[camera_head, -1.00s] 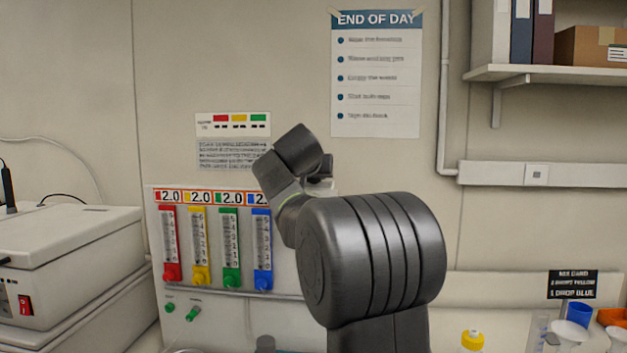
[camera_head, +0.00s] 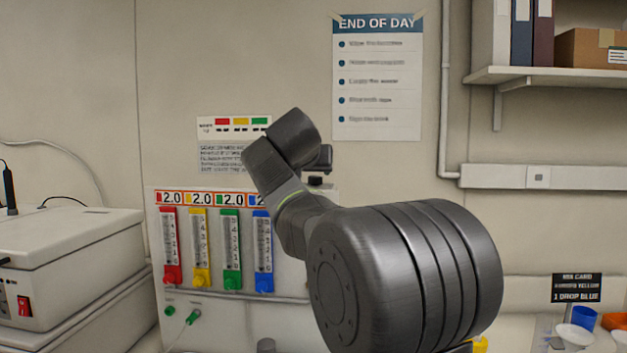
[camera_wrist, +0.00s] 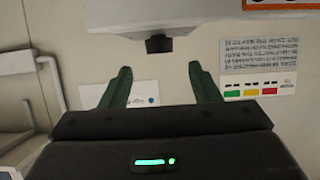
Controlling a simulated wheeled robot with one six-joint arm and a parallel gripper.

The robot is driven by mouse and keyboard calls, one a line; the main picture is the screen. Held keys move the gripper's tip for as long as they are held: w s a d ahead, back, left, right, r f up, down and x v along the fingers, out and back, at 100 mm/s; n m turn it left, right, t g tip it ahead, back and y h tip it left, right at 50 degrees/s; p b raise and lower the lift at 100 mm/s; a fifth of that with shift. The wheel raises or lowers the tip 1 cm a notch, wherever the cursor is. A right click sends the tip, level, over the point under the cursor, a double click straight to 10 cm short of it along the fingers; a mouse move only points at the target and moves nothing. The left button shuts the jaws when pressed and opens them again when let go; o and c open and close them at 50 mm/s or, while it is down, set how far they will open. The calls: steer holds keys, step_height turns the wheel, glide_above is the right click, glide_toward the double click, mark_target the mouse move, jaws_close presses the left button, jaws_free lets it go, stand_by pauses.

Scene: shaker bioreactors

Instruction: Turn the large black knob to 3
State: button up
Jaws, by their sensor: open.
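A black knob (camera_wrist: 159,44) sticks out from the edge of a white housing (camera_wrist: 180,16) in the wrist view, which appears upside down. In the head view a small black piece that looks like this knob (camera_head: 316,181) sits on top of the white flowmeter unit (camera_head: 184,308). My gripper (camera_wrist: 159,66) is open, with its two dark green fingers apart and nothing between them. The knob appears between and beyond the fingertips, with no visible contact. Its setting and any number marks cannot be read. In the head view my arm hides the fingers and the unit's right part.
The unit carries red, yellow, green and blue flowmeters (camera_head: 232,250), each under a display; the visible readings are 2.0. A white machine (camera_head: 65,245) stands at left. A mix card (camera_head: 577,288) and cups stand at right. The wall above the unit has posters (camera_head: 377,80).

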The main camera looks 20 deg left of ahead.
mark_target(314, 177)
steer(key=v, duration=0.7)
steer(key=shift+b, duration=0.45)
steer(key=p+x, duration=0.3)
steer(key=x, duration=1)
steer(key=shift+w, duration=0.2)
steer(key=shift+w+a+p, duration=0.1)
steer(key=shift+w+p, duration=0.1)
steer(key=shift+p, duration=0.1)
steer(key=shift+s+n+y, duration=0.15)
steer(key=shift+n+y, duration=0.15)
steer(key=shift+y, duration=0.1)
steer(key=shift+f, duration=0.1)
steer(key=shift+f+h+b, duration=0.15)
steer(key=shift+h+b, duration=0.15)
steer(key=shift+b, duration=0.1)
